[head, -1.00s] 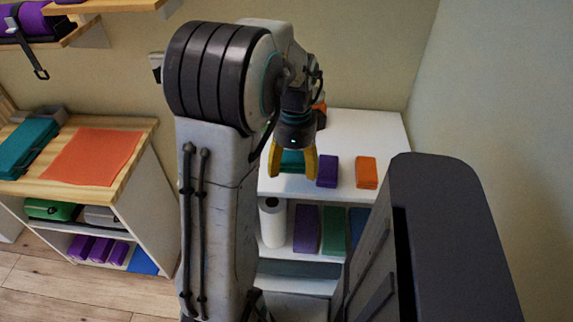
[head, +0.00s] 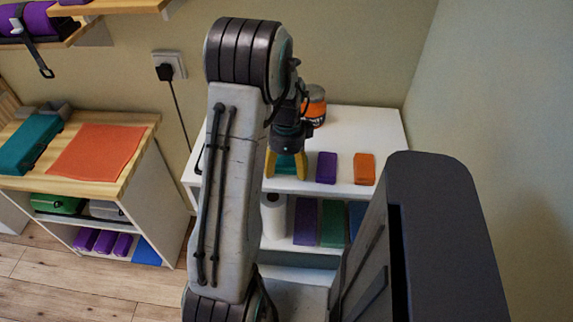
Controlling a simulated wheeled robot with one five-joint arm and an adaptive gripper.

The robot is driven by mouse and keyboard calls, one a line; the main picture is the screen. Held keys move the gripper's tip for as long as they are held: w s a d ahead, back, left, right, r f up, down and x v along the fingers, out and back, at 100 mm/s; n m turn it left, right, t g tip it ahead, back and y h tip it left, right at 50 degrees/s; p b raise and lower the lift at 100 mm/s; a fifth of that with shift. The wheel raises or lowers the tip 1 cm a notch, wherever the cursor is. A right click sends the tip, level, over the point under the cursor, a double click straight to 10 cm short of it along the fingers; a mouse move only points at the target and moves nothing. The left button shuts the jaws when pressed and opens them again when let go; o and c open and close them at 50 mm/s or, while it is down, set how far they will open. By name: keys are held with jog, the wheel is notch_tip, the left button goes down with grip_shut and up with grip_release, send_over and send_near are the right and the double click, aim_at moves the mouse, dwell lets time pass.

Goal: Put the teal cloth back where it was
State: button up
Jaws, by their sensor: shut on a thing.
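My gripper (head: 286,170) has yellow fingers and is shut on a small teal thing, seemingly the teal cloth (head: 287,161). It is at the front left part of the white shelf unit's top (head: 345,137), left of a purple block (head: 326,168). Only part of the teal thing shows between the fingers. I cannot tell whether it touches the shelf top.
An orange block (head: 364,169) stands right of the purple one. An orange and black jar (head: 315,106) stands behind my gripper. A white roll (head: 273,216) is on the shelf below. At left, a wooden-topped unit bears an orange cloth (head: 97,152) and a teal case (head: 30,143).

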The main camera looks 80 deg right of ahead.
jog(key=shift+f, duration=0.15)
jog(key=o, duration=1.2)
jog(key=shift+c, duration=0.2)
